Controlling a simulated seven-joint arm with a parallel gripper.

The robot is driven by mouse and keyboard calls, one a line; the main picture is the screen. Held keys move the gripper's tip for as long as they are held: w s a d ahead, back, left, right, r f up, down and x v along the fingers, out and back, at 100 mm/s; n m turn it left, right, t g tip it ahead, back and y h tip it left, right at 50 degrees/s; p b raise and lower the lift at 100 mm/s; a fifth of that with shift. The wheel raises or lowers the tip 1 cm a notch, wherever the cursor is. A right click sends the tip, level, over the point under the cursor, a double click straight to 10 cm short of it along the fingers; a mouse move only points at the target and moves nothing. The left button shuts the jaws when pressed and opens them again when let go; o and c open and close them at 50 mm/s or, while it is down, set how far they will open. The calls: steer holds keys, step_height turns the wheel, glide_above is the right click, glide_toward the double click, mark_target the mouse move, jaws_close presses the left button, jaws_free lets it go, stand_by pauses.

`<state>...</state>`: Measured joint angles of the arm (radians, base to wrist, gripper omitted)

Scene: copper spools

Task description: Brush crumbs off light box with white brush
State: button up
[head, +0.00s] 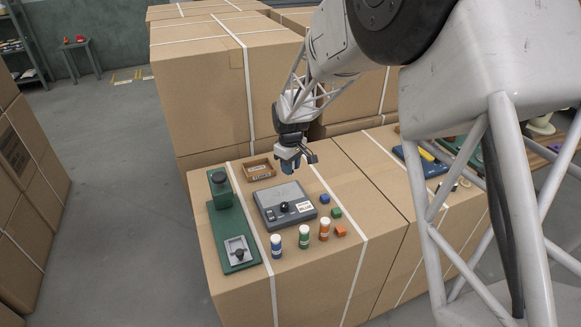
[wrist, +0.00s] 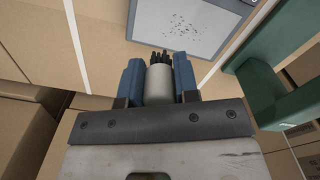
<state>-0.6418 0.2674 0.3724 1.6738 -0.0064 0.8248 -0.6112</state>
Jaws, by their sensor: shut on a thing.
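The light box (head: 272,199) is a grey box with a dark knob on its front, on the cardboard box top. Its pale panel (wrist: 149,18) shows at the top of the wrist view, with small dark crumbs (wrist: 182,24) scattered on it. My gripper (wrist: 159,72) is shut on the white brush (wrist: 160,86), held between its blue fingers with the dark bristles pointing toward the light box. In the head view my gripper (head: 291,168) is above the light box's back right edge. The brush cannot be made out there.
A green stand (head: 226,222) is left of the light box, a small wooden tray (head: 259,169) behind it. Blue, green and orange bottles (head: 304,236) stand in front, with small coloured cubes (head: 336,212) to the right. Tall cartons (head: 205,95) rise behind.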

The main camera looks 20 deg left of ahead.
mark_target(270, 197)
steer(key=shift+f, duration=0.15)
stand_by(0.3)
steer(key=shift+f, duration=3)
steer(key=shift+f, duration=1.1)
steer(key=shift+s+a, duration=0.1)
steer(key=shift+s+a+r, duration=0.1)
steer(key=shift+s+a, duration=1.1)
steer(key=shift+a, duration=0.1)
steer(key=shift+s+a+f, duration=0.2)
steer(key=shift+s+a, duration=1.05)
steer(key=shift+s, duration=0.1)
